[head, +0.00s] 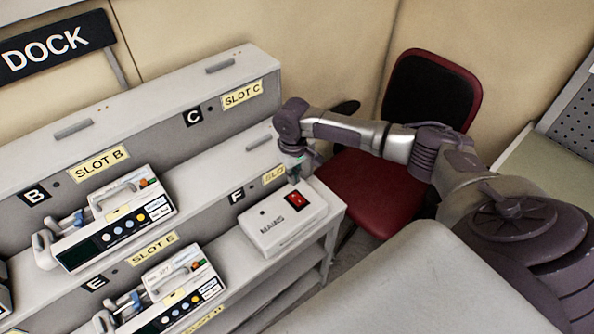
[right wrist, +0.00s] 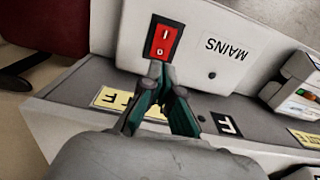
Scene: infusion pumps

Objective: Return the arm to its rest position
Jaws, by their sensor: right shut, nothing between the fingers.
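My right arm reaches in from the right in the head view. Its gripper (head: 294,174) points down just behind the white MAINS box (head: 275,232) with the red rocker switch (head: 296,199). In the right wrist view my right gripper (right wrist: 163,80) is shut and empty. Its fingertips are close to the lower end of the red switch (right wrist: 163,38), marked I and O, on the MAINS box (right wrist: 205,30); I cannot tell whether they touch it. My left gripper is not in view.
A grey dock rack (head: 150,85) with labelled slots holds infusion pumps, one at slot B (head: 115,220) and one at slot E (head: 175,293). A dark red chair (head: 370,190) stands behind my right arm. A pale surface (head: 420,285) lies at the front right.

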